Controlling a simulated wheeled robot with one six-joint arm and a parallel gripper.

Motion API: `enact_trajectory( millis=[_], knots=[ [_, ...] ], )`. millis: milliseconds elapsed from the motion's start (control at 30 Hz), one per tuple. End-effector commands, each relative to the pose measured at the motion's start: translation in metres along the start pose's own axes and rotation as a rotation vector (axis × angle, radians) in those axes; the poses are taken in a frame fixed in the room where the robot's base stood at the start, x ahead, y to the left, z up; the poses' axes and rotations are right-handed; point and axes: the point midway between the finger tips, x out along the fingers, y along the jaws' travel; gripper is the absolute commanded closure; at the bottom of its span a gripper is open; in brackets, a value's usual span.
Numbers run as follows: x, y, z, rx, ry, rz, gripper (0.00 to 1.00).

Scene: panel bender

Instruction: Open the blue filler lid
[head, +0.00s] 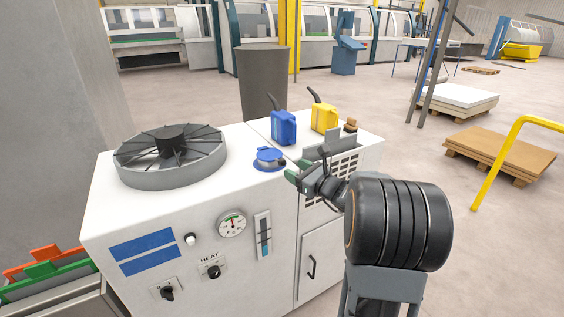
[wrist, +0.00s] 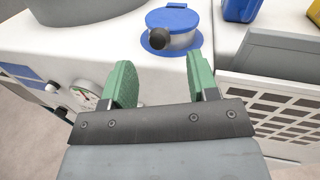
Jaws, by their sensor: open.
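The blue filler lid (head: 269,154) sits closed on a short light-coloured neck on top of the white machine (head: 130,215). A blue ring surrounds the base of the neck. In the wrist view the lid (wrist: 172,18) is ahead of my gripper, with a dark round knob (wrist: 159,38) on its near edge. My gripper (wrist: 160,85) is open, its two green fingers apart with nothing between them. In the head view my gripper (head: 298,172) is just right of and nearer than the lid, apart from it.
A blue can (head: 284,128) and a yellow can (head: 324,118) stand behind the lid on the machine top. A round finned fan (head: 171,154) is to the left. A grey vented box (wrist: 270,62) lies right of my gripper. A brown bin (head: 262,80) stands behind.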

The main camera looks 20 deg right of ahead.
Motion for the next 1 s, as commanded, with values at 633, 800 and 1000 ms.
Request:
enact_trajectory(
  millis=[633,800,1000],
  knots=[
    [0.064,0.001,0.0,-0.001,0.0,0.001,0.46],
    [0.064,0.001,0.0,-0.001,0.0,0.001,0.46],
    [0.064,0.001,0.0,-0.001,0.001,0.001,0.59]
  ],
)
